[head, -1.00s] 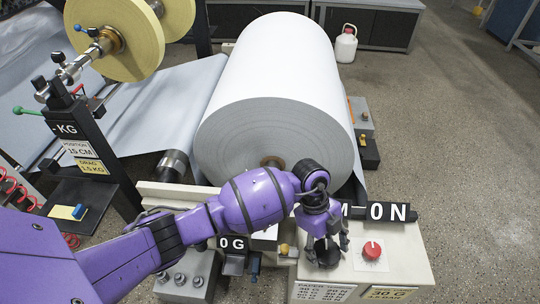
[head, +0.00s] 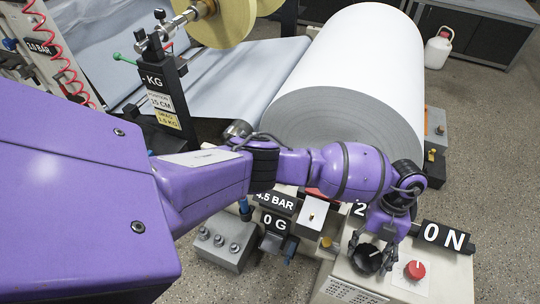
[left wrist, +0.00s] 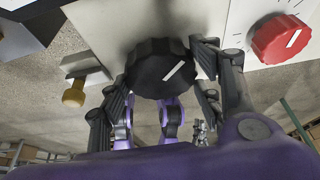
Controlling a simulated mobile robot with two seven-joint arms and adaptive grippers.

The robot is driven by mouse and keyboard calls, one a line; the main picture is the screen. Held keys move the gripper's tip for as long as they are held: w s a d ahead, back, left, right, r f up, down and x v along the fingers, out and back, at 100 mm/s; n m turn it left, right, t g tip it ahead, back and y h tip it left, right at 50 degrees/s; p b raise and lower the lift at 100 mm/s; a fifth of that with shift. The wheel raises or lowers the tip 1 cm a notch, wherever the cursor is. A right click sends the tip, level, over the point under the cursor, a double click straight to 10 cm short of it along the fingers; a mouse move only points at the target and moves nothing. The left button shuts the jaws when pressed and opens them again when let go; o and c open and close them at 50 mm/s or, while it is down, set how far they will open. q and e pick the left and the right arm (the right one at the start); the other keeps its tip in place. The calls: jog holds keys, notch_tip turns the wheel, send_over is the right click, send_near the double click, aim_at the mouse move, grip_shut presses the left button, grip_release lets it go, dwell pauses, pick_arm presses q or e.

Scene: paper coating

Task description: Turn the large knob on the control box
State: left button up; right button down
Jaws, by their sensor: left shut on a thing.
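The large black knob (head: 368,260) sits on the pale control box (head: 452,278). My left gripper (head: 374,250) is over it from above, fingers shut around its ribbed rim. In the left wrist view the black knob (left wrist: 160,68) lies between the fingers (left wrist: 160,85), and its white pointer line slants to the upper right. A smaller red knob (head: 414,270) is to the right on the box; it also shows in the left wrist view (left wrist: 281,39), clear of the fingers.
A large paper roll (head: 345,110) is behind. Gauges reading "4.5 BAR" (head: 275,202) and "0 G" (head: 275,222) stand to the left.

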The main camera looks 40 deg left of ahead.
pick_arm(q)
jog(key=m+y, duration=0.1)
jog(key=m, duration=0.1)
jog(key=shift+w+m+b, duration=0.1)
jog(key=shift+m+b, duration=0.2)
jog(key=shift+m+y, duration=0.5)
jog(key=shift+m, duration=0.6)
jog(key=shift+m+b, duration=0.3)
jog(key=shift+m, duration=0.1)
jog(key=o, duration=1.1)
jog(key=shift+o, duration=0.2)
jog(key=shift+d, duration=0.1)
